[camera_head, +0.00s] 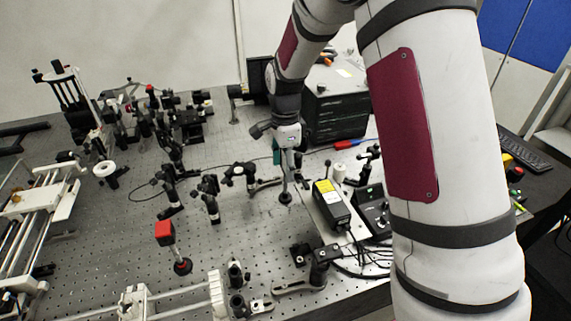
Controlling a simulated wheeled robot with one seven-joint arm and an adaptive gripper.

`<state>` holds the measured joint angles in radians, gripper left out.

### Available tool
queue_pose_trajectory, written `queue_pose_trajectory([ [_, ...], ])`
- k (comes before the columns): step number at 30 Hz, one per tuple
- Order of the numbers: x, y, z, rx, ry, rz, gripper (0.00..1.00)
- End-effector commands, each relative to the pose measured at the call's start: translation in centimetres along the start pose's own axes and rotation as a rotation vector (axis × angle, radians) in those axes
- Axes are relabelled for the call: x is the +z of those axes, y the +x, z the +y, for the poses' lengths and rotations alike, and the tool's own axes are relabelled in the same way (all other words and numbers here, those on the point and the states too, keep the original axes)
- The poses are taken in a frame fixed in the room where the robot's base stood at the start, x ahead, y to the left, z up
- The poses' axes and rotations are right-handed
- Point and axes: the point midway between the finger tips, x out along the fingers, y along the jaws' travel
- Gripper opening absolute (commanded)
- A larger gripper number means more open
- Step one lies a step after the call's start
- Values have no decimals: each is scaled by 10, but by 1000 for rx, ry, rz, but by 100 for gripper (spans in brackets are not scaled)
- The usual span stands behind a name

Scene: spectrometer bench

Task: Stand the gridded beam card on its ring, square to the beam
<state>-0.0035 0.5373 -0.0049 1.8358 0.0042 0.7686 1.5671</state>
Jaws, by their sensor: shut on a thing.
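My gripper (289,160) points down over the middle of the bench, in front of the black drawer unit. It is shut on a slim stand, which I take to be the beam card's. A narrow teal edge (276,151) shows just left of the gripper and looks like the card, seen nearly edge-on. A dark round foot (285,198) shows below the gripper. I cannot tell whether the foot touches the bench. The grid on the card is too small to make out. I cannot pick out the ring.
A red block (164,232) on a post stands at front left. Clamps and mounts (210,190) stand left of the gripper, with a yellow-labelled black box (331,203) to its right. The perforated bench (120,222) has bare room left of centre. My arm hides much of the right.

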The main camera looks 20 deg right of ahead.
Motion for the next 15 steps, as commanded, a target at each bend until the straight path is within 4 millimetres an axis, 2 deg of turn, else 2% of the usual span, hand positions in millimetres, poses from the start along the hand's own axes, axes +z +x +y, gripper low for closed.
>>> queue_pose_trajectory([
  [5, 0, 3, 0, 0, 0, 0, 0],
  [6, 0, 3, 0, 0, 0, 0, 62],
  [7, 0, 3, 0, 0, 0, 0, 69],
  [8, 0, 3, 0, 0, 0, 0, 73],
  [15, 0, 3, 0, 0, 0, 0, 73],
])
